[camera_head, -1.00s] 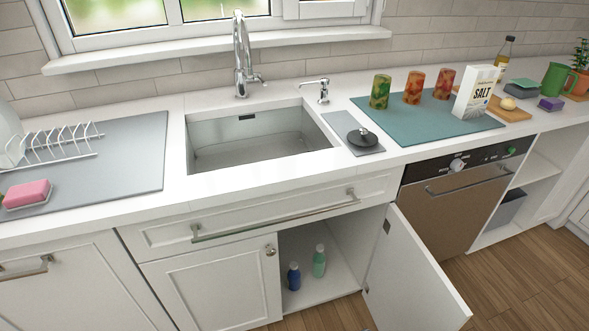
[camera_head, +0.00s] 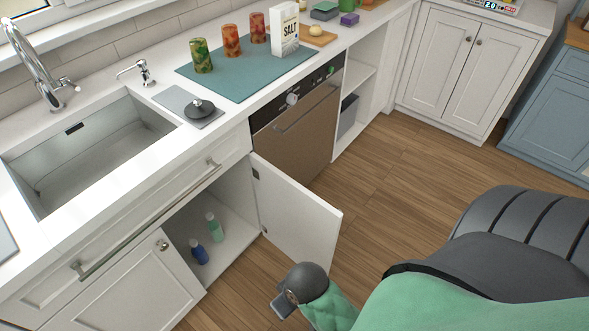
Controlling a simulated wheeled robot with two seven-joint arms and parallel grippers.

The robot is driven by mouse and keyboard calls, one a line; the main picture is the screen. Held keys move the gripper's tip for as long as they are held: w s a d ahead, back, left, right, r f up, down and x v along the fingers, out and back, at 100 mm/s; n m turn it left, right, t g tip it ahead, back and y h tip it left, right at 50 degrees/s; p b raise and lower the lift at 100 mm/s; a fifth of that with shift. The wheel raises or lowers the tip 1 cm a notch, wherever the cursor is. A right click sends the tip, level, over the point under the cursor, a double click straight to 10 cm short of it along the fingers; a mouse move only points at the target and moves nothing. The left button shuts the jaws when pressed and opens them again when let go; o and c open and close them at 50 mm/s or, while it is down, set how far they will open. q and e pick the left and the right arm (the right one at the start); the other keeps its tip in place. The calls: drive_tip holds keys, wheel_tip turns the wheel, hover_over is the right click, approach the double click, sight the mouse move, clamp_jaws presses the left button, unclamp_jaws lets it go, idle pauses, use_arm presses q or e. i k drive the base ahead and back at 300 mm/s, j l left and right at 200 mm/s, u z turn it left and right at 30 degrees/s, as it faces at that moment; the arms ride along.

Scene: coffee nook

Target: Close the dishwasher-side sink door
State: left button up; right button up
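The dishwasher-side sink door (camera_head: 297,218) is a white panel standing wide open under the sink. It is hinged at the cabinet's right side beside the dishwasher (camera_head: 297,122), and its free edge juts out over the floor. My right arm comes in at the lower right, with green padding and a dark grey end (camera_head: 302,287). This end appears below the door's lower corner in the picture, apart from the door. Whether its fingers are open or shut cannot be made out. My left gripper is not in view.
A blue bottle (camera_head: 198,252) and a green bottle (camera_head: 215,227) stand inside the open cabinet. The other sink door (camera_head: 125,290) is shut. The sink drawer handle (camera_head: 150,218) sticks out above. Wood floor (camera_head: 385,185) right of the door is clear.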

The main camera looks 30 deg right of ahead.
sight(302, 226)
drive_tip(key=z, duration=1.7)
drive_tip(key=i+l+z, duration=0.25)
drive_tip(key=i+z, duration=0.15)
drive_tip(key=i, duration=0.2)
drive_tip(key=i+l+z, duration=0.1)
drive_tip(key=i+z, duration=0.3)
drive_tip(key=i, duration=0.2)
drive_tip(key=i+u, duration=0.1)
drive_tip(key=i, duration=0.4)
drive_tip(key=i+l+u, duration=0.15)
drive_tip(key=i, duration=0.4)
drive_tip(key=i+l+u, duration=0.1)
drive_tip(key=i, duration=0.4)
drive_tip(key=i+u, duration=0.1)
drive_tip(key=u, duration=3.65)
drive_tip(key=k+j+z, duration=0.2)
drive_tip(key=z, duration=0.2)
